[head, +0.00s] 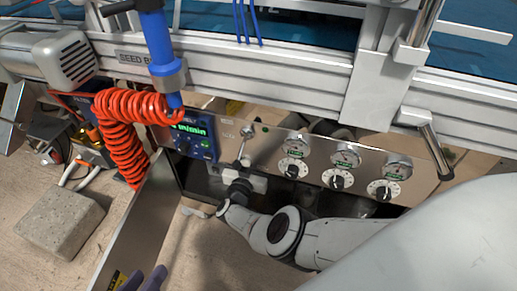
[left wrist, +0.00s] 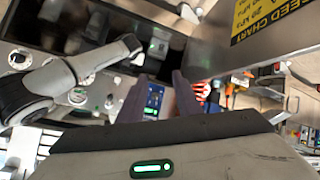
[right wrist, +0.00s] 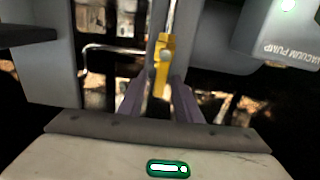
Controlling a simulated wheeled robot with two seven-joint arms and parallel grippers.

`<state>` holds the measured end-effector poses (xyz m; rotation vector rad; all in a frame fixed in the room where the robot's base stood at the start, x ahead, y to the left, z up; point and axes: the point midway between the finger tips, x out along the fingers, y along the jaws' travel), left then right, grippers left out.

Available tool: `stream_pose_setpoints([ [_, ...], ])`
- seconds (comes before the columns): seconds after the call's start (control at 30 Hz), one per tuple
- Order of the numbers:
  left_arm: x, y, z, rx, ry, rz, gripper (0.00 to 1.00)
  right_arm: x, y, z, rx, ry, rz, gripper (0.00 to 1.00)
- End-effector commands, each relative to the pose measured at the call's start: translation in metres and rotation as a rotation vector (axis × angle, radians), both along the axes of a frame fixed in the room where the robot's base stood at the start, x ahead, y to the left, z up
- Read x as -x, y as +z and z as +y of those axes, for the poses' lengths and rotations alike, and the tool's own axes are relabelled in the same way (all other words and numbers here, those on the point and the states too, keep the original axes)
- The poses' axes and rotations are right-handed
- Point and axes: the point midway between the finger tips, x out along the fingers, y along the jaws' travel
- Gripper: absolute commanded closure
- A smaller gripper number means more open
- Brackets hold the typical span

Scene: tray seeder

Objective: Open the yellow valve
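The yellow valve handle (right wrist: 162,62) shows in the right wrist view, a narrow lever on a metal pipe, pointing down the picture. My right gripper (right wrist: 159,90) is open, its purple fingers apart on either side of the handle's lower end; I cannot tell whether they touch it. In the head view the valve and right gripper are hidden, with my right arm reaching under the control panel (head: 260,153). My left gripper (head: 144,279) is at the bottom left of the head view, open and empty beside the metal door; its fingers also show in the left wrist view (left wrist: 158,85).
The open metal door (head: 140,225) stands left of the cabinet opening. A coiled orange hose (head: 118,130) hangs behind it. A grey block (head: 60,222) lies on the floor. Grey housings, one marked vacuum pump (right wrist: 285,40), flank the valve in the right wrist view.

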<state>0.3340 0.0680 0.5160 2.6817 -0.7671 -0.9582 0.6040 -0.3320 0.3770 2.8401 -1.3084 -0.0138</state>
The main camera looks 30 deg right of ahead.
Motion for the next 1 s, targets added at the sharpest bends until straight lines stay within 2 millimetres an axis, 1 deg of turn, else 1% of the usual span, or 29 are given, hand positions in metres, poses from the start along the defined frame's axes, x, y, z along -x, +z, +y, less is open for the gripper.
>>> stream_pose_setpoints([
  [0.13,0.000,0.002,0.001,-0.004,0.000,0.002,0.69,0.004,0.001,0.005,-0.001,0.001,-0.001,0.69],
  [0.27,0.000,0.003,0.003,-0.025,0.001,0.012,0.69,0.017,0.002,0.020,-0.002,0.002,0.001,0.69],
  [0.43,0.001,-0.011,0.008,-0.065,0.004,0.045,0.69,0.035,0.002,0.042,-0.002,0.001,0.001,0.69],
  [0.6,0.003,-0.020,0.011,-0.087,0.004,0.065,0.69,0.046,0.001,0.055,0.000,0.001,0.000,0.69],
  [1.0,0.001,-0.020,0.012,-0.091,0.005,0.064,0.69,0.049,0.000,0.057,0.000,0.000,0.000,0.69],
])
